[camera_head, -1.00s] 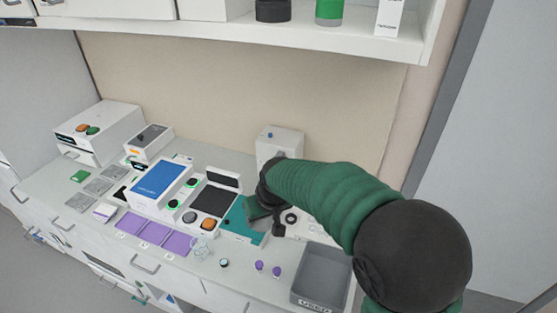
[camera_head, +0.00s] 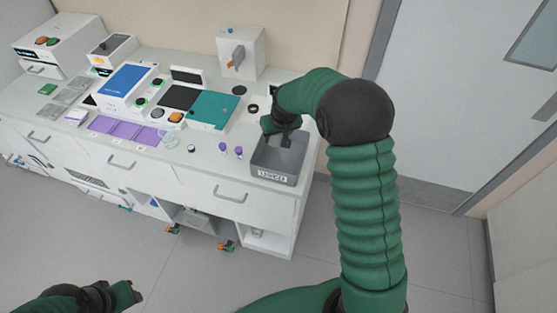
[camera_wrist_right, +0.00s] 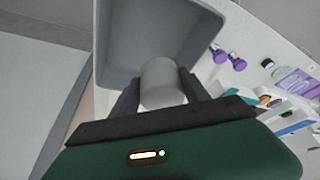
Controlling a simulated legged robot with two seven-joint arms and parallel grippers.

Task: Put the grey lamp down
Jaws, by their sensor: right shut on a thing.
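The grey lamp (camera_wrist_right: 162,82) is a short pale grey cylinder between the fingers of my right gripper (camera_wrist_right: 158,92) in the right wrist view. The gripper is shut on it. In the head view my right gripper (camera_head: 284,132) hangs over the back part of a grey open bin (camera_head: 272,168), and the lamp cannot be made out there. The bin also shows in the right wrist view (camera_wrist_right: 122,40), behind the lamp. I cannot tell whether the lamp touches it. My left gripper (camera_head: 134,291) is low at the bottom left, away from the counter; its jaw opening is unclear.
Purple-topped items (camera_head: 230,150) stand left of the bin. A teal panel (camera_head: 213,109), purple mats (camera_head: 128,130) and a blue-topped box (camera_head: 126,85) are further left. A white dispenser-like box (camera_head: 240,52) stands behind. Floor space in front of the counter is clear.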

